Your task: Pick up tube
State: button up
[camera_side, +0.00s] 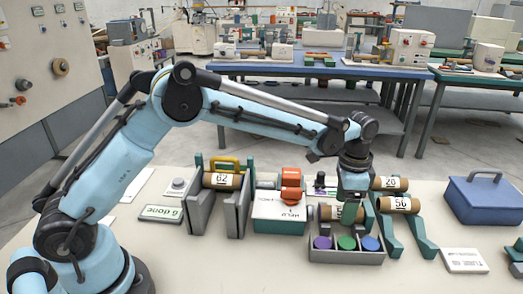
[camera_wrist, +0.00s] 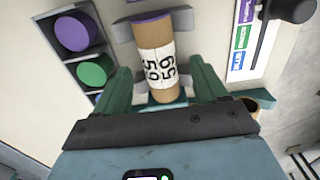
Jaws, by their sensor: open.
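A brown cardboard tube (camera_wrist: 155,42) with a white number label and a purple end lies between my gripper's green fingers in the wrist view. My gripper (camera_wrist: 162,88) is open, with one finger on each side of the tube; I cannot tell whether they touch it. In the side view my gripper (camera_side: 343,214) is low behind the grey tray, and part of that tube (camera_side: 326,212) shows beside it. Other tubes are the one marked 62 (camera_side: 222,181) in a grey holder at left, and those marked 20 (camera_side: 391,184) and 56 (camera_side: 398,204) on green rails at right.
The grey tray (camera_side: 318,257) in front holds purple, green and blue round pieces. A green-and-white box (camera_side: 278,212) with orange parts stands left of it. A blue toolbox (camera_side: 485,199) is at far right. The front of the table is mostly clear.

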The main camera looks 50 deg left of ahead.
notch_tip(320, 180, down, 2)
jog(key=c, duration=1.1)
jog(key=shift+r, duration=0.1)
jog(key=shift+c, duration=0.2)
